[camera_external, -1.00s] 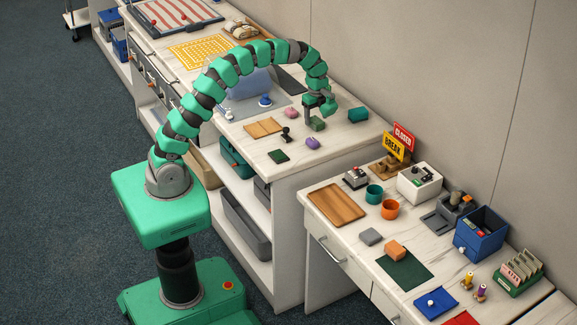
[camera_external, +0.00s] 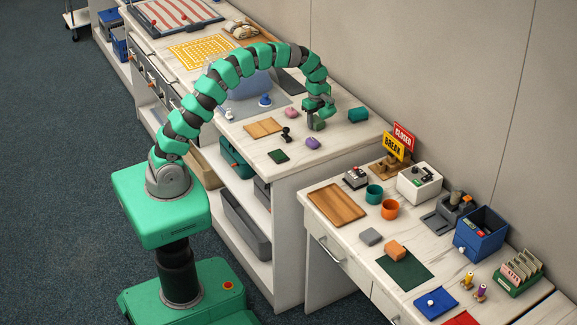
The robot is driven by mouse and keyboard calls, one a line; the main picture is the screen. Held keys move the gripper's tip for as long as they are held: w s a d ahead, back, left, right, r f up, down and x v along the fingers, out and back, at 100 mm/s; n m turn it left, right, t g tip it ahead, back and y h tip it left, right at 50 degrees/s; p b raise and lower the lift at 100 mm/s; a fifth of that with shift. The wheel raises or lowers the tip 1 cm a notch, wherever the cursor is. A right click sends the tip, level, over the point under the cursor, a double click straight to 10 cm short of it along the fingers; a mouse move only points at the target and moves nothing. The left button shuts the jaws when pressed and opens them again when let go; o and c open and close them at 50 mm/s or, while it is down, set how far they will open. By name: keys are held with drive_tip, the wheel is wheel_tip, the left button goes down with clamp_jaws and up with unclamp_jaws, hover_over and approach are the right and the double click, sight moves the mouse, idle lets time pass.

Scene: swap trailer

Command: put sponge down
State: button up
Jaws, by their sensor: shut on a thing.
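My gripper (camera_external: 317,117) is low over the right end of the farther white counter. It is shut on a small dull green block, the sponge (camera_external: 319,125), which is partly hidden by the fingers. The sponge is at or just above the countertop; I cannot tell whether it touches. A purple piece (camera_external: 312,143) lies just in front of it, and a teal block (camera_external: 358,114) lies to its right. A pink piece (camera_external: 291,113) is to its left.
A small black stamp-like object (camera_external: 287,134), a dark green pad (camera_external: 278,156) and a wooden board (camera_external: 263,127) lie nearby. The wall (camera_external: 420,80) is close behind. A lower desk on the right holds cups, signs, a wooden tray (camera_external: 337,204) and an orange block (camera_external: 395,250).

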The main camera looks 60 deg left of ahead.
sight(316, 119)
wheel_tip(316, 119, up, 10)
drive_tip(key=shift+f+p, duration=0.2)
drive_tip(key=shift+p, duration=0.15)
drive_tip(key=n, duration=0.2)
drive_tip(key=s+n, duration=0.1)
drive_tip(key=n, duration=0.2)
drive_tip(key=shift+s+d+f+n, duration=0.25)
drive_tip(key=shift+s+f+n, duration=0.05)
drive_tip(key=shift+s+f, duration=0.1)
drive_tip(key=s+n, duration=0.1)
drive_tip(key=n, duration=0.3)
drive_tip(key=s+d+n, duration=0.1)
drive_tip(key=n, duration=0.2)
drive_tip(key=s+f+n, duration=0.1)
drive_tip(key=n, duration=0.3)
drive_tip(key=shift+s+d+f+n, duration=0.1)
drive_tip(key=shift+s+d+n, duration=0.15)
drive_tip(key=shift+s+n, duration=0.05)
